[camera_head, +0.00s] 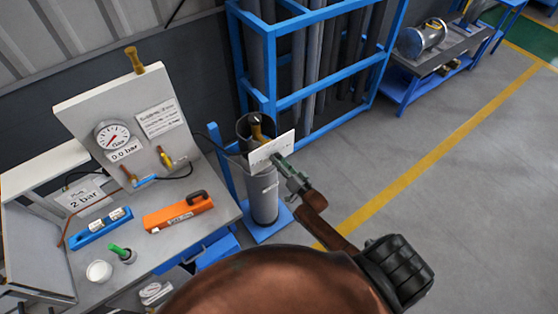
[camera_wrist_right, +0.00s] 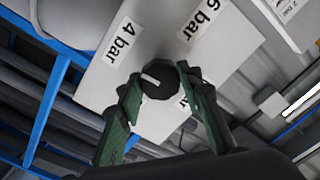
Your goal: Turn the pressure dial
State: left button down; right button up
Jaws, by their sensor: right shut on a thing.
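The pressure dial is a black round knob (camera_wrist_right: 159,84) with a short white mark, on a white plate (camera_wrist_right: 92,88) in the right wrist view. The mark points to the left of that picture, below the "4 bar" label (camera_wrist_right: 123,42). A "6 bar" label (camera_wrist_right: 203,17) is at the upper right, and another label is mostly hidden by a finger. My right gripper (camera_wrist_right: 158,79) has its green fingers on both sides of the knob, shut on it. In the head view the plate (camera_head: 266,151) stands at the cylinder's top, with my right gripper (camera_head: 282,165) against its right side. My left gripper is out of view.
A bench with a gauge (camera_head: 113,134) above a "0.0 bar" label, a "2 bar" card (camera_head: 84,196) and an orange tool (camera_head: 179,212) stands at left. A grey cylinder (camera_head: 263,196) and blue rack (camera_head: 325,92) are near the plate. The floor at right is clear.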

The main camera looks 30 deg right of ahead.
jog(key=shift+f+m, duration=0.15)
jog(key=shift+m, duration=0.35)
jog(key=o, duration=1.2)
jog(key=shift+c, duration=0.2)
jog(key=s, duration=1.2)
jog(key=shift+d, duration=0.45)
